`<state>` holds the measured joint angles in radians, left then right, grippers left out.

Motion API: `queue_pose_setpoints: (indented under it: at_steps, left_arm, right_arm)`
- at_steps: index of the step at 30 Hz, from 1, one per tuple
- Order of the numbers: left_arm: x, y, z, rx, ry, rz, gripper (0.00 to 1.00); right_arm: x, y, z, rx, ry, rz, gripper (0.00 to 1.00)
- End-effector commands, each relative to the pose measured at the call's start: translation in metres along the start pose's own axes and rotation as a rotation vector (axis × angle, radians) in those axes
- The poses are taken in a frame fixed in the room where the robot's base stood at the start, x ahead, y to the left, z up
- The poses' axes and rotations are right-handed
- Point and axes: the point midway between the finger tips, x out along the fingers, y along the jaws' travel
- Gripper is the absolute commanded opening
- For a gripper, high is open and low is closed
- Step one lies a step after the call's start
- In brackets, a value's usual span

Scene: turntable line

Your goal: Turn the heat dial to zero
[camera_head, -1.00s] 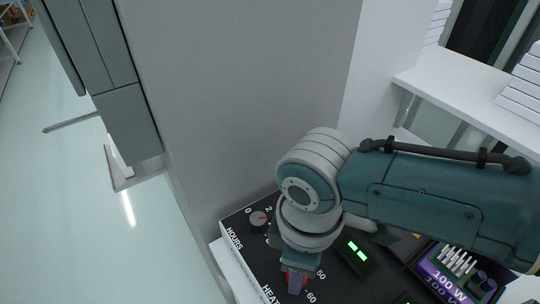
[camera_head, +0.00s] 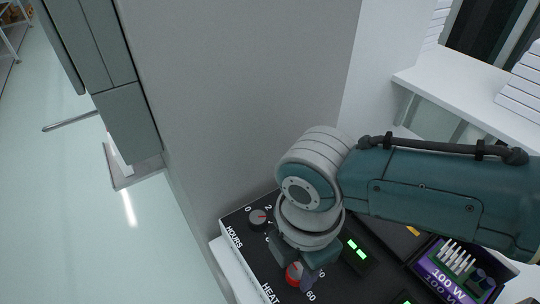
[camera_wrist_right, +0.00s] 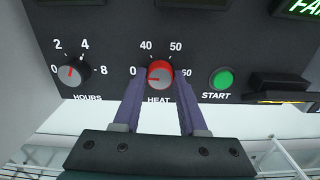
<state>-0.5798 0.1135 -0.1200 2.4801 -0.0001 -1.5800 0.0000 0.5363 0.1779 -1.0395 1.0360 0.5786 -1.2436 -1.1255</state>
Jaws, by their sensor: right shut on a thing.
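The red heat dial (camera_wrist_right: 160,72) sits on the dark control panel, with 0 at its left, 40 and 50 above and 60 at its right. Its pale pointer mark lies on the left side of the dial, towards the 0. It also shows in the head view (camera_head: 293,274), partly covered by my gripper. My right gripper (camera_wrist_right: 160,84) is shut on the dial, one finger on each side. In the head view its fingers (camera_head: 298,272) reach down to the panel. My left gripper is not in view.
A grey hours dial (camera_wrist_right: 73,73) with a red mark stands left of the heat dial. A green start button (camera_wrist_right: 221,79) is to its right. A purple-labelled box (camera_head: 450,272) lies at the panel's right. A grey wall (camera_head: 245,90) rises behind the panel.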

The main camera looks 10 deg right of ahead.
Motion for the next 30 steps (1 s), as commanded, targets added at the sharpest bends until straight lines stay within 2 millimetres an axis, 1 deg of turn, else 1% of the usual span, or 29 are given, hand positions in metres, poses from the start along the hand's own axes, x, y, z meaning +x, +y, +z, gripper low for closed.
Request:
queue_pose_setpoints:
  at_steps: [6,20,21,29,30]
  left_arm:
    - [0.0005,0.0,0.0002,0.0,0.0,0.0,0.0]
    - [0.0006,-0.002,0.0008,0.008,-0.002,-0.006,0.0]
    - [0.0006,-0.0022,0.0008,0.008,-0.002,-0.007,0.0]
    - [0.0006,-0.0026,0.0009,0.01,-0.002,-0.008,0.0]
    - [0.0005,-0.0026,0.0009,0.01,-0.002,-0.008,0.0]
  right_arm:
    - [0.0002,0.0,0.0003,-0.055,0.0,0.0,0.0]
    - [0.0002,-0.0001,0.0003,-0.069,-0.001,0.0,0.0]
    - [0.0002,-0.0001,0.0003,-0.069,-0.001,0.0,0.42]
    - [0.0002,-0.0001,0.0002,-0.068,-0.001,0.0,0.72]
    - [0.0001,-0.0001,0.0001,-0.068,-0.001,0.0,0.72]
